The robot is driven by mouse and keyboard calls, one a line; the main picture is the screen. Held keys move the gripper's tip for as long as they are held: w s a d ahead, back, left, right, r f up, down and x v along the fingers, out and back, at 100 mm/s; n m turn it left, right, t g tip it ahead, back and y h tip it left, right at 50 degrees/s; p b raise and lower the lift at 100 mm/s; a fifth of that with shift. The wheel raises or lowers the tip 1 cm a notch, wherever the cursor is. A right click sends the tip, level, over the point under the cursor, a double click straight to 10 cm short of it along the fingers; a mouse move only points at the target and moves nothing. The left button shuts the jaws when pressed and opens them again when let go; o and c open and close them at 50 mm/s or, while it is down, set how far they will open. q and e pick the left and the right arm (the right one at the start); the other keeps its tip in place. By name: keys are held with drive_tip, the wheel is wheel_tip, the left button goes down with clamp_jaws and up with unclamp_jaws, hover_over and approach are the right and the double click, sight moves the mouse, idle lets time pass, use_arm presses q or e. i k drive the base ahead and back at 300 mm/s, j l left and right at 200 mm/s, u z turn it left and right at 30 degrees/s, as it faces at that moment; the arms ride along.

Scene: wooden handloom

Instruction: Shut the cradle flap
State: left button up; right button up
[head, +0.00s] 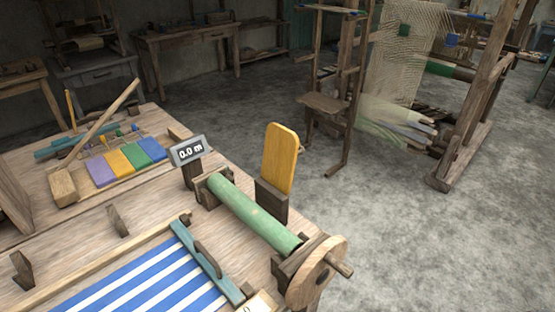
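A yellow-orange board with rounded top corners (281,158), apparently the cradle flap, stands upright, tilted slightly back. Its lower end meets a dark wooden block (271,200) at the table's far right edge. A green roller (252,213) lies in the dark wooden cradle supports (287,270) just in front of the flap. The flap does not cover the roller. A round wooden wheel with a handle (318,273) sits at the roller's near end. Neither of my grippers is in view.
A small display reading 0.0 m (188,150) stands left of the flap. Blue-and-white striped cloth (150,285) with a teal bar (207,262) lies in front. A loom (480,95) stands behind, across open floor.

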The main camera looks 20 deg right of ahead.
sight(282, 147)
drive_tip(key=k+u, duration=0.25)
drive_tip(key=u, duration=0.15)
drive_tip(key=k+j+u, duration=0.15)
drive_tip(key=u, duration=0.25)
drive_tip(key=l+u, duration=0.3)
drive_tip(key=l, duration=0.25)
drive_tip(key=l+u, duration=0.3)
drive_tip(key=l, duration=0.25)
drive_tip(key=k+l+u, duration=0.25)
drive_tip(key=l, duration=0.3)
drive_tip(key=k+l, duration=0.1)
drive_tip(key=l, duration=1.5)
drive_tip(key=k+l, duration=0.15)
drive_tip(key=l, duration=0.7)
drive_tip(key=k+j+u, duration=0.15)
drive_tip(key=k+j, duration=0.05)
drive_tip(key=k, duration=0.05)
